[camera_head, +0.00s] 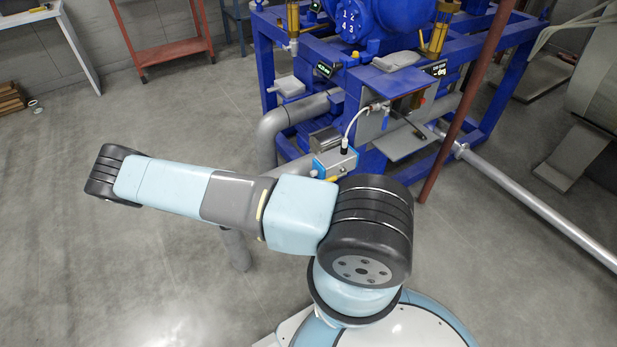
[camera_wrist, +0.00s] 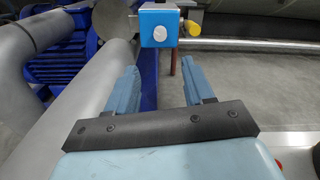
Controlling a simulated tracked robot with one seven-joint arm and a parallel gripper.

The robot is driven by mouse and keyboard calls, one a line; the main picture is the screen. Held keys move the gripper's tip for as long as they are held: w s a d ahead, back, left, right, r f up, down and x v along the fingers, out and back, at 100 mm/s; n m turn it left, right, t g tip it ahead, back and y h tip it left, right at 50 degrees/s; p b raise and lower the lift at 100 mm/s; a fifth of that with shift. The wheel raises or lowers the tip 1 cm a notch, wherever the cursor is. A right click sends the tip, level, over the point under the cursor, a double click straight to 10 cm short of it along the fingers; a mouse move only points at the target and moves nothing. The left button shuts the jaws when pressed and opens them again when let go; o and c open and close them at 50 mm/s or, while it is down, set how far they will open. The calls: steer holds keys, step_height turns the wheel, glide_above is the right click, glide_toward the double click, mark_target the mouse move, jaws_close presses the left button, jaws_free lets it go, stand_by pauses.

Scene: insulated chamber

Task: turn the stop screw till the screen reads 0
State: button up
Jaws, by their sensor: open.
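My gripper (camera_wrist: 158,66) is open and empty in the wrist view, its two blue fingers apart. Beyond the fingertips is a small blue box (camera_wrist: 147,26) with a white round face and a yellow piece (camera_wrist: 193,29) on its right side. In the head view, a blue and white box (camera_head: 335,164) with a cable stands low on the front of the blue machine. A small dark screen (camera_head: 435,69) sits at the machine's upper right; its figures are too small to read surely. Another screen (camera_head: 325,70) is further left. I cannot pick out the stop screw for certain. My gripper is not visible in the head view.
The blue frame (camera_head: 268,62) carries grey pipes (camera_head: 285,118). A brown-red post (camera_head: 466,105) stands at the right, and a long silver pipe (camera_head: 540,207) runs along the floor side. A red cart (camera_head: 172,52) stands at the back.

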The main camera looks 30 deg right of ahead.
mark_target(312, 175)
steer(key=d, duration=1.3)
steer(key=shift+w+d, duration=0.2)
steer(key=shift+w, duration=0.05)
steer(key=shift+c, duration=0.4)
jaws_close()
